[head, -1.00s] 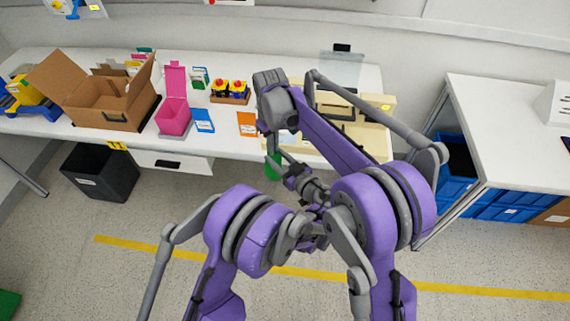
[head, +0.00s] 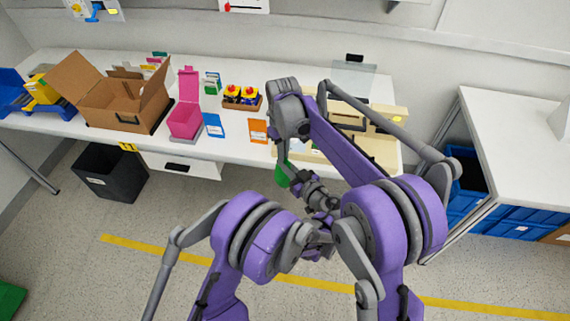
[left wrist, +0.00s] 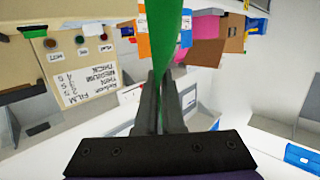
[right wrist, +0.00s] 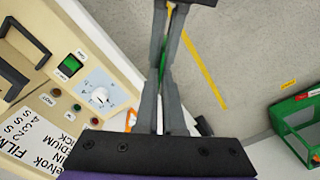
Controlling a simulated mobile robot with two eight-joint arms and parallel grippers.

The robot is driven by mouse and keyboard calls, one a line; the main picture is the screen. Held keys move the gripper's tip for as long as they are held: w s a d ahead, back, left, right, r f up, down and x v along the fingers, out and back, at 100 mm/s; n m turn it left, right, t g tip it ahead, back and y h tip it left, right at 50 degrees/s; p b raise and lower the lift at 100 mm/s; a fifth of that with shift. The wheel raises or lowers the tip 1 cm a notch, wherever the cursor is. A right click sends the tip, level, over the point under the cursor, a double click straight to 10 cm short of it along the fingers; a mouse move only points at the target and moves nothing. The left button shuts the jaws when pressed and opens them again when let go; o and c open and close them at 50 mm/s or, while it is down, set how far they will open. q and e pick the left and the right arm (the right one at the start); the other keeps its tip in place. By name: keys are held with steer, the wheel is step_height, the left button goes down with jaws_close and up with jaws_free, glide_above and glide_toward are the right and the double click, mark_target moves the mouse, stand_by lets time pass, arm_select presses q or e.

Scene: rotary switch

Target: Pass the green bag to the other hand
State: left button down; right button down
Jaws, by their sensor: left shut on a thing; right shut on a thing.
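The green bag (head: 282,175) hangs below the table's front edge in the head view, partly hidden by my arms. In the left wrist view the bag (left wrist: 165,35) shows as a narrow green strip rising from the fingertips of my left gripper (left wrist: 162,80), which is shut on it. In the right wrist view my right gripper (right wrist: 165,75) has its fingers close together on the bag, which is seen nearly edge-on and hardly shows. Part of a dark gripper shows at the top of that view. Both grippers hold the bag together.
The white table (head: 60,130) carries an open cardboard box (head: 120,108), a pink box (head: 186,118) and a beige control panel (head: 380,150), close behind my arms. A black bin (head: 110,175) stands on the floor. Another white table (head: 510,130) stands at the right.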

steer(key=shift+s+a, duration=0.1)
steer(key=shift+a, duration=0.15)
stand_by(0.7)
steer(key=c, duration=1.4)
jaws_free()
steer(key=o, duration=0.5)
steer(key=shift+d, duration=0.1)
steer(key=shift+c, duration=0.2)
step_height(320, 180, up, 12)
steer(key=f, duration=0.1)
steer(key=s+d+r+m+t, duration=0.1)
steer(key=s+d+r+m, duration=0.1)
steer(key=s+d, duration=0.35)
steer(key=s+d+f+m+t, duration=0.1)
steer(key=s+d+f, duration=0.2)
steer(key=s, duration=0.4)
steer(key=s+d+f+m+t, duration=0.2)
steer(key=s+d+f, duration=0.1)
steer(key=s, duration=0.5)
steer(key=s+d+f+m+t, duration=0.1)
steer(key=s+d+f+m, duration=0.1)
steer(key=s+d+f, duration=0.2)
steer(key=s+f, duration=0.1)
steer(key=s, duration=0.2)
steer(key=shift+s+f+t, duration=0.2)
steer(key=shift+f+t, duration=0.15)
steer(key=shift+t, duration=0.05)
